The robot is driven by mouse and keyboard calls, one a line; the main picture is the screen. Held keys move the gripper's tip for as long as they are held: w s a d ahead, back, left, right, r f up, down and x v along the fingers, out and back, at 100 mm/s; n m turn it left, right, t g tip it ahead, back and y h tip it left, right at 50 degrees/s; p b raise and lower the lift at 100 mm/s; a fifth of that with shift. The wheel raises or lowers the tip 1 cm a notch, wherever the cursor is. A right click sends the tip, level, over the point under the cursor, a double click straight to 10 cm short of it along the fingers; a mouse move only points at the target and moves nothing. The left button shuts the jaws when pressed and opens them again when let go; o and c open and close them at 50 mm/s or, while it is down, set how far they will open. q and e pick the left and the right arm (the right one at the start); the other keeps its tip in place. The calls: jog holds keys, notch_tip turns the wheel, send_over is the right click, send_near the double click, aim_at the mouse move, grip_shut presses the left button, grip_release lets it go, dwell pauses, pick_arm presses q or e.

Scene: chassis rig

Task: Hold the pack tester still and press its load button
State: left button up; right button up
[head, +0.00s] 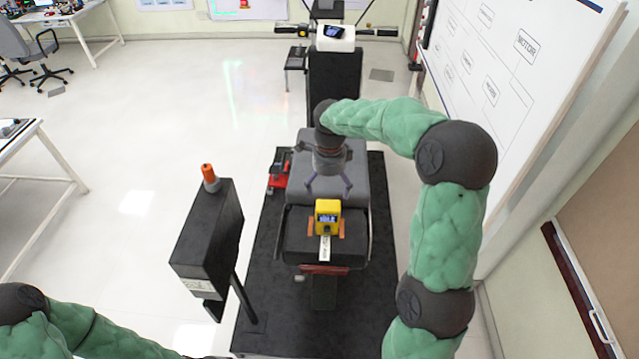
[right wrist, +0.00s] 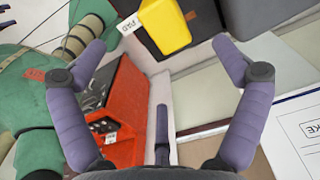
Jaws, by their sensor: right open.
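The yellow pack tester (head: 327,212) stands on the black top of the rig, its small screen facing my head camera. Orange pieces sit at both its sides, and a white label strip (head: 325,248) lies in front. The tester also shows at the top of the right wrist view (right wrist: 166,24). I cannot make out the load button clearly. My right gripper (head: 329,190) is open and empty, just behind and above the tester. Its spread fingers (right wrist: 160,45) show apart from the tester in the right wrist view.
A grey padded block (head: 350,170) lies behind the tester, under my right gripper. A red open box (head: 279,176) is beside it; it looks large in the right wrist view (right wrist: 118,112). A black stand with an orange-topped post (head: 208,235) is at left. A whiteboard (head: 510,60) is at right.

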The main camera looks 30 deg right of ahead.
aim_at(328, 209)
jog(key=shift+w+d+f, duration=0.1)
jog(key=shift+f, duration=0.25)
notch_tip(328, 209, down, 10)
pick_arm(q)
jog(key=shift+r, duration=0.25)
pick_arm(e)
jog(key=shift+s, duration=0.2)
jog(key=c, duration=1.4)
jog(key=shift+c, duration=0.3)
pick_arm(q)
grip_shut()
pick_arm(e)
jog(key=shift+s, duration=0.1)
jog(key=shift+f, duration=0.1)
